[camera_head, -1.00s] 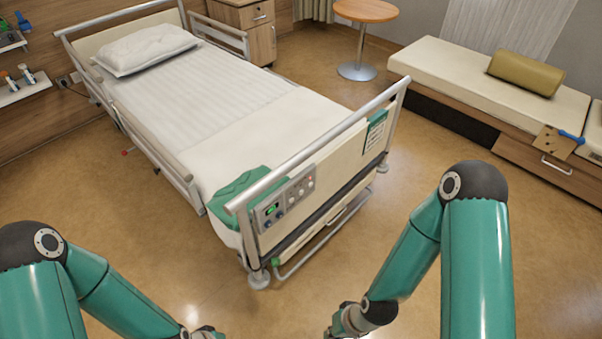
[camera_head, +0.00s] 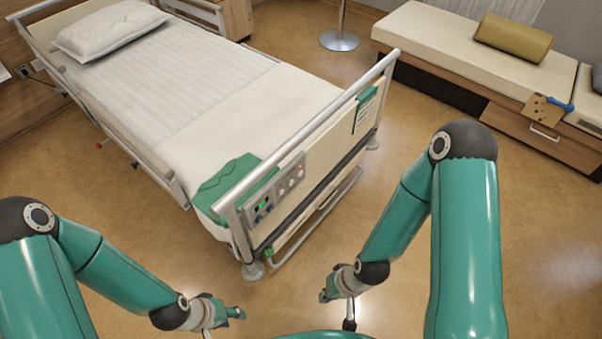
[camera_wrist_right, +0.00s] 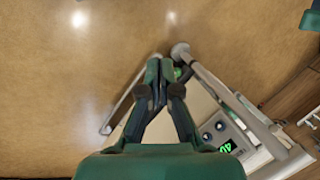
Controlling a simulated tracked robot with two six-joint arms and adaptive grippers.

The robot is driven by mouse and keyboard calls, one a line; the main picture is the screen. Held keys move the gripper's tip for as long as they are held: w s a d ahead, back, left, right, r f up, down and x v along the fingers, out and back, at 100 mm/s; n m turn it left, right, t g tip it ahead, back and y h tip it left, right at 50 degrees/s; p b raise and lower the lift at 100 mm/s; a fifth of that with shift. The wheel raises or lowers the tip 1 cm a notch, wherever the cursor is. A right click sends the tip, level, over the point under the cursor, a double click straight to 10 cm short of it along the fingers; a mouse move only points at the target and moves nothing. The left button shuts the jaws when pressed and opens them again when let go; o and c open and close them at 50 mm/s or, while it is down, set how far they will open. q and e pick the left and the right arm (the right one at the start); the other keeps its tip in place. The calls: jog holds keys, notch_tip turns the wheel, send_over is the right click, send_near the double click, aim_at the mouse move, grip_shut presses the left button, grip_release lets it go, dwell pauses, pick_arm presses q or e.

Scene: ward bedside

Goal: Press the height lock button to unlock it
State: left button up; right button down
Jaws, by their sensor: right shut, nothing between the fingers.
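The control panel (camera_head: 262,207) is at the left end of the bed's footboard, with a small green display and dark knobs or buttons. Beside it is a lighter panel (camera_head: 291,178) with small buttons and a red mark. I cannot tell which is the height lock button. In the right wrist view the panel (camera_wrist_right: 213,124) is right of my gripper, its lit display partly hidden by the gripper body. My right gripper (camera_head: 324,296) is shut and empty, in front of the footboard and apart from it; its closed fingers (camera_wrist_right: 158,70) point ahead. My left gripper (camera_head: 238,313) is low in front, its fingers unclear.
The bed (camera_head: 230,100) has a metal footboard rail (camera_head: 310,130) and a green cloth (camera_head: 228,186) at its corner. A bench (camera_head: 440,50) with a cushion stands at the right.

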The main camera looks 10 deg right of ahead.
aim_at(300, 173)
jog(key=w+d+f+n+t+h+b, duration=0.1)
jog(key=w+d+f+n+t+b, duration=0.15)
jog(key=w+b, duration=0.45)
jog(key=w+d+f+n+t+h+b, duration=0.1)
jog(key=w+f+t+b, duration=0.3)
jog(key=w+b, duration=0.35)
jog(key=w+d+f+n+t+b, duration=0.1)
jog(key=w+f+n+t+b, duration=0.15)
jog(key=w+b, duration=0.5)
jog(key=w+d+r+n+t+h+b, duration=0.4)
jog(key=w+t+b, duration=0.4)
jog(key=b, duration=1)
notch_tip(300, 173, up, 2)
jog(key=shift+w+d+r+t+h, duration=0.25)
jog(key=shift+d+t, duration=0.25)
jog(key=shift+d, duration=0.3)
jog(key=shift+w, duration=0.15)
jog(key=w+a+p, duration=0.1)
jog(key=w+a, duration=0.4)
jog(key=w, duration=0.1)
jog(key=shift+w+a+f+p, duration=0.2)
jog(key=shift+w+p, duration=0.1)
jog(key=shift+w, duration=0.1)
